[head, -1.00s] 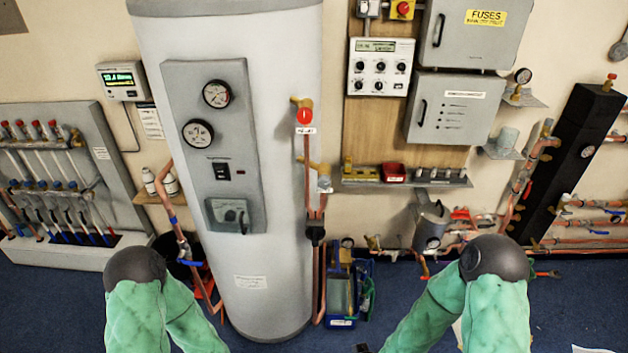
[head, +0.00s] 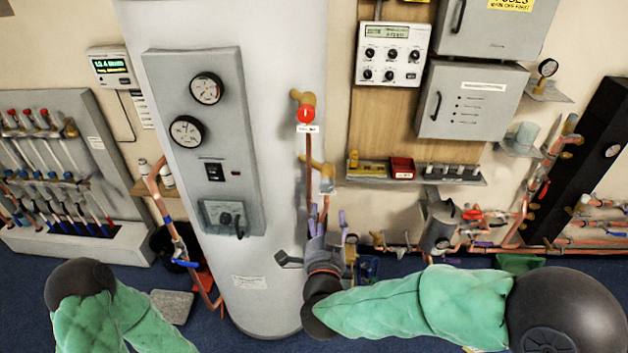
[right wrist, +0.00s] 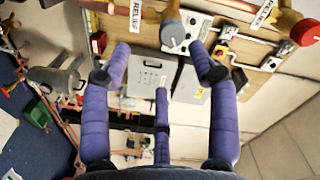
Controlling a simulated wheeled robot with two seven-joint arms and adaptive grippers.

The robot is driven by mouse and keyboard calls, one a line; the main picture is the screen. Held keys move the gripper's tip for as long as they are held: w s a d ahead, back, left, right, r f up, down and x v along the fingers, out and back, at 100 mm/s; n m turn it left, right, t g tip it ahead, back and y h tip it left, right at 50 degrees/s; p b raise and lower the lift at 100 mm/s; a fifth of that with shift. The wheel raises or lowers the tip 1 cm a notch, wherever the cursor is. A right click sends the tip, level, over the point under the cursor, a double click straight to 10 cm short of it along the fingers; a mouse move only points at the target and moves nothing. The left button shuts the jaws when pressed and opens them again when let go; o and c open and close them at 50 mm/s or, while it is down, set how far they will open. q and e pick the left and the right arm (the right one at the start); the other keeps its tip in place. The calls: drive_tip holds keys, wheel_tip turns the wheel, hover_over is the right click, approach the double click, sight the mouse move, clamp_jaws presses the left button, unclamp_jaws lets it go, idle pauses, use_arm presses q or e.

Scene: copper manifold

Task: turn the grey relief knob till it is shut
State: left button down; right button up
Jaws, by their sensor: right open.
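The grey relief knob (head: 326,187) sits on a brass fitting on the copper pipe at the right side of the white cylinder. It also shows at the top of the right wrist view (right wrist: 172,30), beside a tag reading RELIEF (right wrist: 135,15). My right gripper (head: 327,220) is just below the knob in the head view, its purple fingers pointing up. In the right wrist view the fingers (right wrist: 162,66) are spread, with nothing between them; the knob is beyond their tips, apart from them. My left gripper is out of view; only its arm shows.
A red knob (head: 306,115) sits higher on the same pipe, with a white tag below it. The white cylinder (head: 280,200) stands close on the left. A shelf (head: 455,181) with a red box (head: 402,167) is to the right. Pipes fill the far right.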

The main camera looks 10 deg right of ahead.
sight(327, 189)
drive_tip(key=x, duration=0.3)
drive_tip(key=r+b+x, duration=0.1)
drive_tip(key=x, duration=0.3)
drive_tip(key=b+x, duration=0.1)
drive_tip(key=x, duration=0.2)
drive_tip(key=shift+w+d+r, duration=0.1)
drive_tip(key=shift+w+r, duration=0.25)
drive_tip(key=shift+w, duration=0.05)
drive_tip(key=c, duration=1.2)
